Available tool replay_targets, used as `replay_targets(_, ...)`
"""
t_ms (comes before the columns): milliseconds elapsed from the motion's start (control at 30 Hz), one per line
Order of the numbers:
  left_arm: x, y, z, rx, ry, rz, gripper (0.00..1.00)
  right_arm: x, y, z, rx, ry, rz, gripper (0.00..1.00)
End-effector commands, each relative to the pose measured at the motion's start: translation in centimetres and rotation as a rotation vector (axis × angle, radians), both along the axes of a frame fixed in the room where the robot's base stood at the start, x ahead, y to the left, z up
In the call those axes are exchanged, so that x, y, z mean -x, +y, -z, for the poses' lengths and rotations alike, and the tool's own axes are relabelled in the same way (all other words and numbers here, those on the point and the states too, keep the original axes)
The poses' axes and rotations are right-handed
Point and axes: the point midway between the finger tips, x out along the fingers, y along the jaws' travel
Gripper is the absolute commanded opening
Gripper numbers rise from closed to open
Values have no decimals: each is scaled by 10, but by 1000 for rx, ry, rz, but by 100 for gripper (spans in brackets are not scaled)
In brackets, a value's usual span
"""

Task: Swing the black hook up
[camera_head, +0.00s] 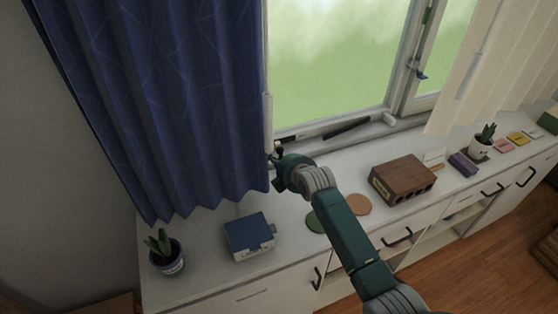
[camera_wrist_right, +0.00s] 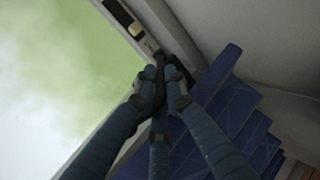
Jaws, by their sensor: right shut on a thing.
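My right arm reaches in from the lower right of the head view to the left side of the window. My right gripper (camera_head: 279,158) is at the right edge of the blue curtain, by the window frame. In the right wrist view its fingers (camera_wrist_right: 163,87) are closed together around a slim dark piece, which looks like the black hook (camera_wrist_right: 160,70), beside the pale window frame. The fingers hide much of the hook, so its exact angle cannot be told. In the head view the hook cannot be made out clearly. My left gripper is not in view.
The blue curtain (camera_head: 170,100) hangs close beside the gripper. A black bar (camera_head: 347,127) lies along the sill. On the white cabinet top are a blue box (camera_head: 249,236), a potted plant (camera_head: 167,254), a brown block (camera_head: 402,183) and round coasters (camera_head: 357,205).

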Motion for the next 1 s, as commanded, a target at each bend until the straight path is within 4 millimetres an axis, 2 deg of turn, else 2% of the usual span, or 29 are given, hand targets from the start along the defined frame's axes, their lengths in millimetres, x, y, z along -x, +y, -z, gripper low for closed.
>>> replay_targets(200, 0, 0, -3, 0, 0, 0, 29, -3, -1, -2, 20, 66, 3, 0)
replay_targets(700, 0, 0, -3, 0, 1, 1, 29, -3, 0, -2, 24, 84, 2, 0)
replay_targets(733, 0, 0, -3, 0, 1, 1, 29, -3, 0, -2, 24, 84, 2, 15)
replay_targets(800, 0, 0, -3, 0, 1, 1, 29, -3, 0, -2, 23, 83, 1, 29)
replay_targets(1000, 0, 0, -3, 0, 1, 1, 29, -3, 1, -4, 23, 79, 0, 29)
